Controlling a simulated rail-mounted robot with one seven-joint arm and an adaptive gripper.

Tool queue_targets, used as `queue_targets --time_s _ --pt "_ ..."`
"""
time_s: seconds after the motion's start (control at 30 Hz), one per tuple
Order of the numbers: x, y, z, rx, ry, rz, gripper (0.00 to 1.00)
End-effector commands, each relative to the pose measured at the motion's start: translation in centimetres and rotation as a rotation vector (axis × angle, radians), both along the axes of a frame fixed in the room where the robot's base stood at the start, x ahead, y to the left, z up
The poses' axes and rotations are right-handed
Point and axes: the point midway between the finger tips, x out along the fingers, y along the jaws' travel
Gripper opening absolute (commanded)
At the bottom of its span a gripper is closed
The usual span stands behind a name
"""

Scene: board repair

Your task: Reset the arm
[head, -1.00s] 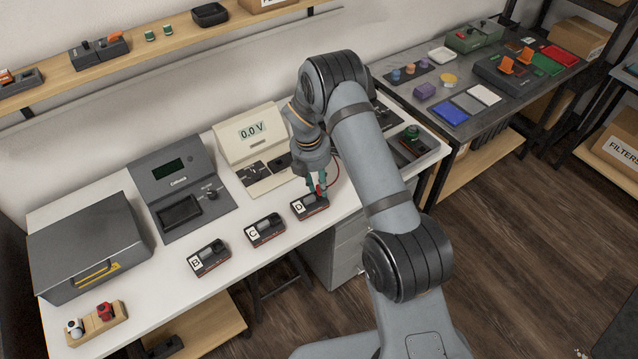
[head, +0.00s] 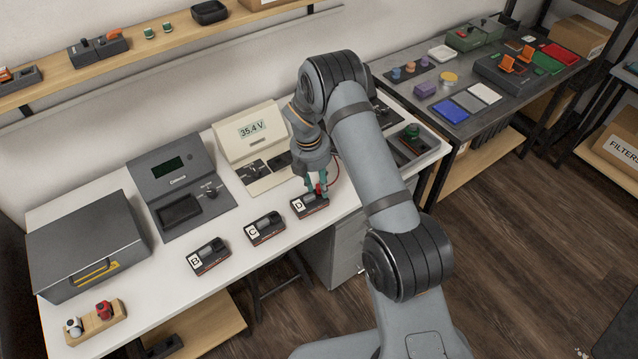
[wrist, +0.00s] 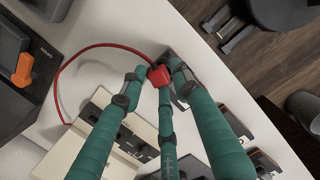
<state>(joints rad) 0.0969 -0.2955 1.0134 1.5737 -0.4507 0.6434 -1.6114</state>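My gripper (head: 316,188) has teal fingers and is at board module D (head: 311,206) on the white bench. In the wrist view its fingertips (wrist: 155,80) close around a red probe (wrist: 159,75). The red probe also shows in the head view (head: 320,188), at the top of module D. A red lead (wrist: 72,62) curves from the probe toward the beige meter (wrist: 80,158). The meter in the head view (head: 235,143) reads 35.4 V. The contact between the probe tip and module D is hidden by the fingers.
Modules C (head: 266,229) and B (head: 209,257) lie to the left along the bench. A dark grey tester (head: 165,165) and a grey case (head: 85,240) stand behind and left. A holder with a white and a red piece (head: 95,322) is at front left.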

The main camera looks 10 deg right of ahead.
Motion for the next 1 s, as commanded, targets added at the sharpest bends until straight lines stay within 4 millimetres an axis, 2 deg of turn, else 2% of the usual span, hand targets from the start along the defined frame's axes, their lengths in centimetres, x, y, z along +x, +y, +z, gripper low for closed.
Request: queue_targets --time_s 0.2,0.4,0.6,1.0 --pt "0.0 0.0 0.0 0.0 0.0 0.0 0.45" --pt "-0.01 0.0 -0.01 0.0 0.0 0.0 0.45" --pt "-0.01 0.0 -0.01 0.0 0.0 0.0 0.56" --pt "-0.01 0.0 0.0 0.0 0.0 0.0 0.56"
